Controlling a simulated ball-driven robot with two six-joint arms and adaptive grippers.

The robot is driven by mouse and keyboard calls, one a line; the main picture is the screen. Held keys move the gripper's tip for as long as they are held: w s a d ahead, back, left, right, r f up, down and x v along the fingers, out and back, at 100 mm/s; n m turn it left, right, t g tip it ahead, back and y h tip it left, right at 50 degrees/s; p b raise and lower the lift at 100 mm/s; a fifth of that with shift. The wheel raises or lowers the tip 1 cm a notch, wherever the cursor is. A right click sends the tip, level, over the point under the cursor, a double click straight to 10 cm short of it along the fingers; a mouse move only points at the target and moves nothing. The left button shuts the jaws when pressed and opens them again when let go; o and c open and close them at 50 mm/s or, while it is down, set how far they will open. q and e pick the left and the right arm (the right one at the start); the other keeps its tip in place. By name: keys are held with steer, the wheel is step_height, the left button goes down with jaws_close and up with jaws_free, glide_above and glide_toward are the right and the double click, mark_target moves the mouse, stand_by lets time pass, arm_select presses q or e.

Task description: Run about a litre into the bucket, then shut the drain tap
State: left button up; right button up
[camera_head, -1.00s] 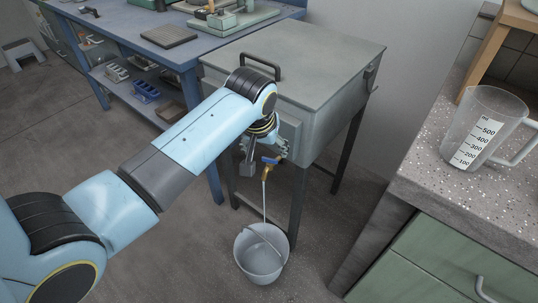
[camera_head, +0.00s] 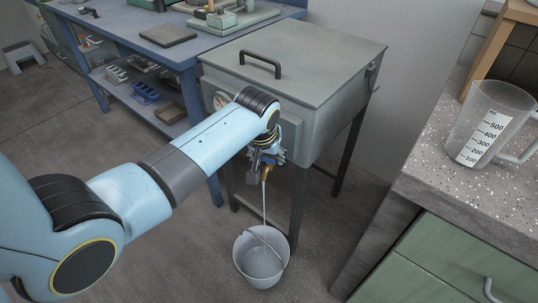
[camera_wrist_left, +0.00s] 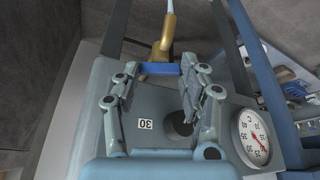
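The drain tap (camera_wrist_left: 165,40) is brass with a blue lever (camera_wrist_left: 158,69) and sits low on the front of a grey tank. A thin stream of water (camera_head: 264,203) runs from it into the grey bucket (camera_head: 241,259) on the floor. The level in the bucket is hard to read. My left gripper (camera_wrist_left: 158,68) is open at the tap. In the left wrist view its fingers stand apart, with the lever crosswise between the fingertips. Whether they touch it is unclear. In the head view my left gripper (camera_head: 268,162) hides part of the tap. My right gripper is not in view.
The grey tank (camera_head: 310,60) stands on dark legs, with a dial gauge (camera_wrist_left: 250,137) on its front. A blue workbench (camera_head: 125,32) stands at the back left. A clear measuring jug (camera_head: 470,122) is on the speckled counter (camera_head: 455,193) at right. Floor around the bucket looks clear.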

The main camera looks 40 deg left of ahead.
arm_select(q)
steer(key=c, duration=0.4)
steer(key=m+p, duration=0.1)
steer(key=m+h+p, duration=0.1)
steer(key=m+p, duration=0.1)
steer(key=shift+a+r, duration=0.15)
steer(key=shift+r, duration=0.15)
steer(key=shift+f+m+h+p, duration=0.2)
steer(key=shift+m+h+p, duration=0.25)
steer(key=shift+m, duration=0.45)
steer(key=o, duration=1.2)
steer(key=shift+c, duration=0.2)
steer(key=v, duration=1.1)
steer(key=shift+s+r, duration=0.3)
steer(key=shift+s, duration=0.05)
